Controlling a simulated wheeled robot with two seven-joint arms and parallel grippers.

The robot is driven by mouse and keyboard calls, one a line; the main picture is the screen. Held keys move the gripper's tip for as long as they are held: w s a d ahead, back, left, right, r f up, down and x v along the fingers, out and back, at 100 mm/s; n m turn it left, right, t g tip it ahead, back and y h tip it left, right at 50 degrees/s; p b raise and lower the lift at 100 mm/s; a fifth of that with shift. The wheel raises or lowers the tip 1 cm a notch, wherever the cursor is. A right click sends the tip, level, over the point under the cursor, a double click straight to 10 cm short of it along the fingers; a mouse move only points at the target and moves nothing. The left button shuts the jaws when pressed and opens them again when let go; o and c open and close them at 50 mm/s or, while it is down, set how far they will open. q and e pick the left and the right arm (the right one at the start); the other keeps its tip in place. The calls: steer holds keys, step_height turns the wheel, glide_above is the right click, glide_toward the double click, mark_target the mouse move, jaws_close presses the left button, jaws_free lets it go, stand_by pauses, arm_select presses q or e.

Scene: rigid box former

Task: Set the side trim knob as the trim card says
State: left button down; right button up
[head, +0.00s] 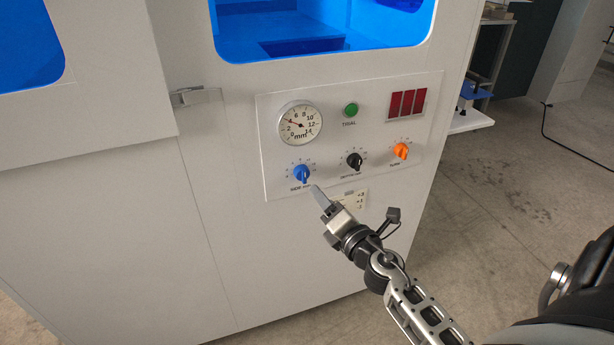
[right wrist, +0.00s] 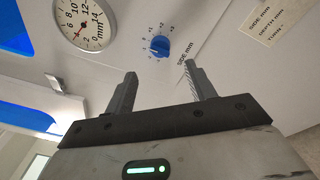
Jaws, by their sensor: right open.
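The blue side knob (head: 301,173) is at the lower left of the control panel, with a numbered scale around it. In the right wrist view the knob (right wrist: 160,45) lies ahead of and between the two fingers, apart from them. My right gripper (head: 318,194) is just below and right of the knob in the head view; the right wrist view shows it open and empty (right wrist: 160,82). The trim card (head: 354,200) is below the black knob, partly hidden by my gripper; it also shows in the right wrist view (right wrist: 270,20), its values not readable there. My left gripper is not in view.
A black knob (head: 354,160) and an orange knob (head: 401,150) sit to the right of the blue one. Above are a round mm gauge (head: 300,123), a green button (head: 351,109) and a dark red display (head: 406,103). A door handle (head: 188,96) protrudes at left.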

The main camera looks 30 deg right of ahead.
mark_target(306, 179)
steer(key=w, duration=0.6)
steer(key=w+d, duration=0.1)
steer(key=w, duration=0.2)
steer(key=c, duration=1)
